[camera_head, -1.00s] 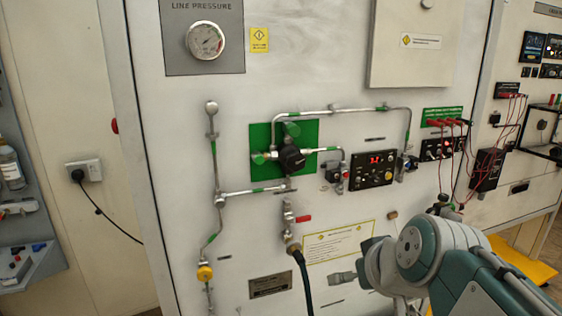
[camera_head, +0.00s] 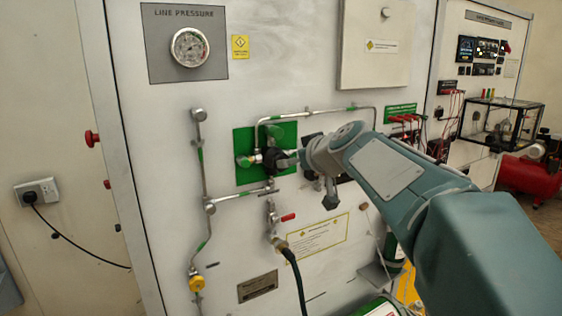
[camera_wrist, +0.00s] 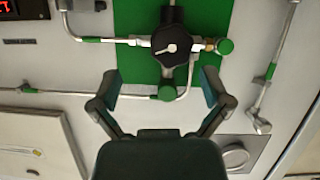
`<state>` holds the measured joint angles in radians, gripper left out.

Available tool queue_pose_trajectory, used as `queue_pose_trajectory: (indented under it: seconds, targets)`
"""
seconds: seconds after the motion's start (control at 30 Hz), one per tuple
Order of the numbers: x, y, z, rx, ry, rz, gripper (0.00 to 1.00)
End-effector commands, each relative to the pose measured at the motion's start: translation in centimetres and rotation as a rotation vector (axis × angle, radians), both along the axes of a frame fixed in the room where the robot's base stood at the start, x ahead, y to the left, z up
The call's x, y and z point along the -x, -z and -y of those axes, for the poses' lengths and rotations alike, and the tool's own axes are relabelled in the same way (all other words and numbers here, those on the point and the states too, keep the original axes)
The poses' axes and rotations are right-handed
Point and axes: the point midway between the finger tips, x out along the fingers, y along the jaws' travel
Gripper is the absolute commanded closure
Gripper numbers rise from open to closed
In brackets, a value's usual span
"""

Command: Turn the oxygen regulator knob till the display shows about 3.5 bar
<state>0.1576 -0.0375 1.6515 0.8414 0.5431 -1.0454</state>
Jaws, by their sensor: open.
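The black regulator knob (camera_head: 272,160) sits on a green panel (camera_head: 250,177) in the head view. In the wrist view the lobed knob (camera_wrist: 171,46), with a pale pointer mark, lies just beyond and between the fingertips. My gripper (camera_wrist: 160,84) is open, with a finger to each side and nothing between its pads. In the head view its end is close to the knob's right side; contact cannot be told. The red display (camera_wrist: 4,7) is cut off at the wrist view's top left corner and unreadable. My arm hides it in the head view.
Metal pipes (camera_head: 203,160) run around the green panel. A line pressure gauge (camera_head: 189,47) is above left. A red-handled valve (camera_head: 287,217) and a black hose (camera_head: 297,275) are below.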

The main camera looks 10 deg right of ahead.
Motion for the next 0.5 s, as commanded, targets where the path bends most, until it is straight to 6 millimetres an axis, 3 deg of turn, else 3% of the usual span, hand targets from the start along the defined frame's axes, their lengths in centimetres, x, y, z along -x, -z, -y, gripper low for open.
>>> queue_pose_trajectory:
  seconds: [0.2,0.5]
  targets:
    - [-3.3,1.4,-1.2,0.001,-0.002,-0.001,0.02]
    - [-4.5,1.8,-0.9,-0.004,0.0,0.001,0.02]
